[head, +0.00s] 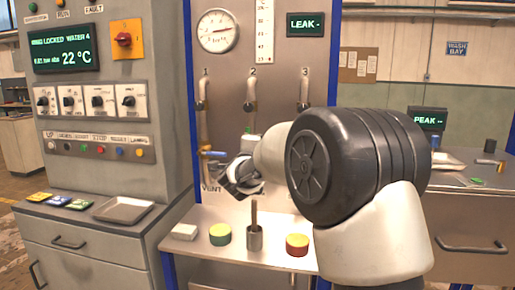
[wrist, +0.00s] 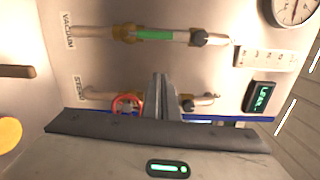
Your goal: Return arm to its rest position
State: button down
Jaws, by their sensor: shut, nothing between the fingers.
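My arm reaches from the lower right of the head view across the front of the steel pipe panel (head: 232,100). My gripper (head: 238,184) is near the panel's lower left, above the small shelf and close to the VENT label. In the wrist view its two fingers (wrist: 159,95) are together with nothing between them. Behind them are a red ring-shaped handle (wrist: 127,105) and a lower pipe (wrist: 205,101). I cannot tell whether the fingers touch the panel. My arm hides part of the panel and shelf.
A blue-handled valve (head: 213,154) sits just left of my gripper. The shelf below holds a white block (head: 184,232), a green-and-yellow tin (head: 220,235), a metal cup with a rod (head: 254,239) and a red-based tin (head: 297,246). A control cabinet (head: 100,165) stands left.

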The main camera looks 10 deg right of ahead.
jog(key=s+a+r+n+g+y, duration=0.1)
jog(key=s+a+n+g+y, duration=0.15)
jog(key=s+n, duration=0.45)
jog(key=s+a+r+n+g+y, duration=0.1)
jog(key=s+n+y, duration=0.35)
jog(key=s, duration=0.45)
jog(key=s+d+f+n+g+h, duration=0.1)
jog(key=s+d+f+n+g, duration=0.3)
jog(key=s, duration=0.7)
jog(key=s+d+f+n+g+h, duration=0.1)
jog(key=s+d+f+n, duration=0.15)
jog(key=s+f, duration=0.55)
jog(key=s+d+f+n+g, duration=0.2)
jog(key=s+f+n+g, duration=0.15)
jog(key=s, duration=0.95)
notch_tip(320, 180, up, 18)
jog(key=p, duration=1.7)
jog(key=shift+w+d+f, duration=0.15)
jog(key=shift+d+f, duration=0.05)
jog(key=shift+d, duration=0.1)
